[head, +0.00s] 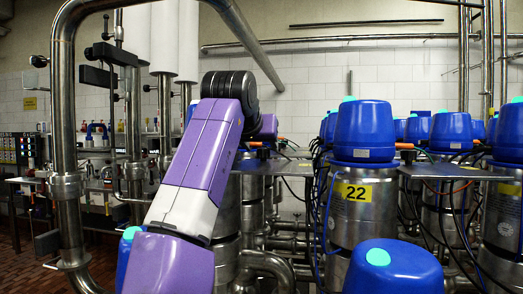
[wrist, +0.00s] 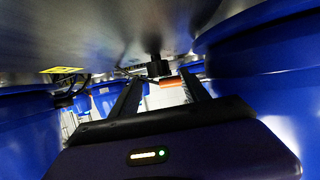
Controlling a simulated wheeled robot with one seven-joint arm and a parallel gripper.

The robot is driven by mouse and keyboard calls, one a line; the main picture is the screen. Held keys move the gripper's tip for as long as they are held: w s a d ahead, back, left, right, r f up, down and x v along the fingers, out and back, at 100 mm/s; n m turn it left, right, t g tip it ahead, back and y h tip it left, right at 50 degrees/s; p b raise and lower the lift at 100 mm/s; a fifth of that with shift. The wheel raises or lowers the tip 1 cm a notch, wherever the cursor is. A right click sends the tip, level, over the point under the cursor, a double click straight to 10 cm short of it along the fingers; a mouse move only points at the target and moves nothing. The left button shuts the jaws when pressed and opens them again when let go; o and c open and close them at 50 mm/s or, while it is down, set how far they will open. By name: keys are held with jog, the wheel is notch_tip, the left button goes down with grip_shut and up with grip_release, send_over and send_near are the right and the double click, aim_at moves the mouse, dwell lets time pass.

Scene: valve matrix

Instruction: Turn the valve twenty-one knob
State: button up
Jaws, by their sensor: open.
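In the head view my arm crosses the middle, and my gripper is hidden behind it. No valve labelled 21 can be read. In the wrist view my gripper (wrist: 162,78) is open, with its two dark fingers pointing away from the camera. A small black knob-like part (wrist: 157,67) shows between and just beyond the fingertips, under a grey metal surface. An orange piece (wrist: 171,82) lies just below it. I cannot tell whether this is the valve twenty-one knob. No contact with the fingers is visible.
Valve 22 (head: 364,190) has a blue cap and yellow label, right of my arm. Another blue cap (head: 393,268) stands in front. In the wrist view, blue caps crowd the left (wrist: 28,130) and right (wrist: 270,75). A steel pipe (head: 65,130) rises at left.

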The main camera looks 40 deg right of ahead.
aim_at(264, 149)
jog(key=shift+x, duration=1.8)
grip_shut()
